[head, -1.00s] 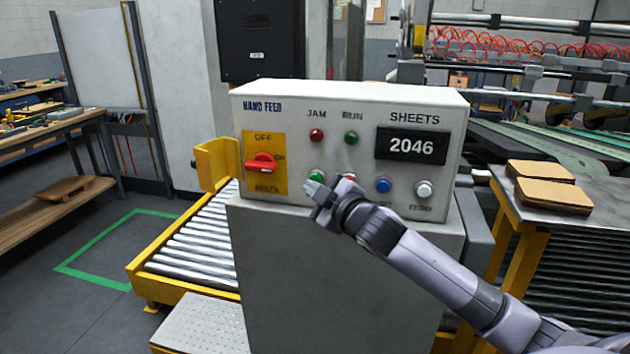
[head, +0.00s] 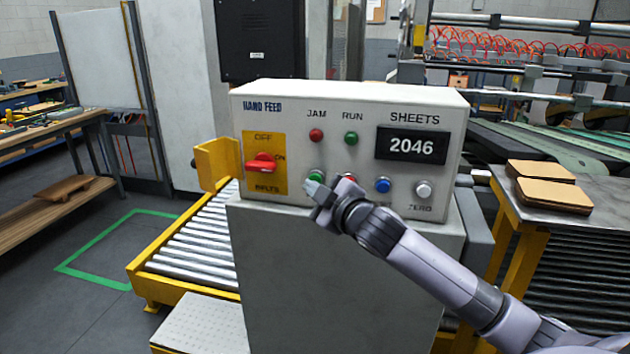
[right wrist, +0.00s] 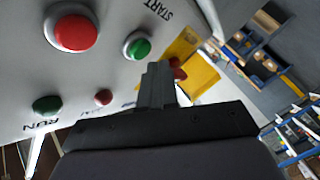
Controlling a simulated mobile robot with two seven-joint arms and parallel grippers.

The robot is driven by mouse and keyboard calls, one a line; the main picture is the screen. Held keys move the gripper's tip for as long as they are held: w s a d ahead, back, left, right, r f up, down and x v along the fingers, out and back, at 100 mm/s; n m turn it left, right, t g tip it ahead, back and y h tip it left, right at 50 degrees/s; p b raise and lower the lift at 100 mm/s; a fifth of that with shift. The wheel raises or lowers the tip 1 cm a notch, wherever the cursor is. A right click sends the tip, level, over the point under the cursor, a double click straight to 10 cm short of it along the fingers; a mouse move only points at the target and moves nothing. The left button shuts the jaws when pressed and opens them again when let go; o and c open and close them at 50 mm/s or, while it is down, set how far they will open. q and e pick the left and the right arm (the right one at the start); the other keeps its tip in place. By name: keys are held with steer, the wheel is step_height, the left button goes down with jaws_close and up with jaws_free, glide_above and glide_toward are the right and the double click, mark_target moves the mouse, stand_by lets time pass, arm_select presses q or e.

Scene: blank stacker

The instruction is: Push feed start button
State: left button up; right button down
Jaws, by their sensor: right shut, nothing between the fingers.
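The grey control box (head: 260,110) carries a green start button (head: 316,176) in its lower button row. In the right wrist view the green button (right wrist: 138,46) sits beside the word START. A larger red button (right wrist: 72,30) is next to it, and in the head view this red button (head: 349,177) is partly hidden by my gripper. My right gripper (head: 311,187) is shut and empty, its tips just below the green button. In the right wrist view the closed fingers (right wrist: 156,72) are close to the green button, and I cannot tell whether they touch the box. My left gripper is out of view.
A red belts knob (head: 262,163) on a yellow plate lies left of the buttons. Blue (head: 383,185) and white (head: 423,189) buttons lie to the right. A roller conveyor (head: 200,240) stands behind at left.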

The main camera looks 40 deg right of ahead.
steer(key=shift+w+d+p, duration=0.25)
steer(key=shift+d+p, duration=0.05)
steer(key=shift+d, duration=0.05)
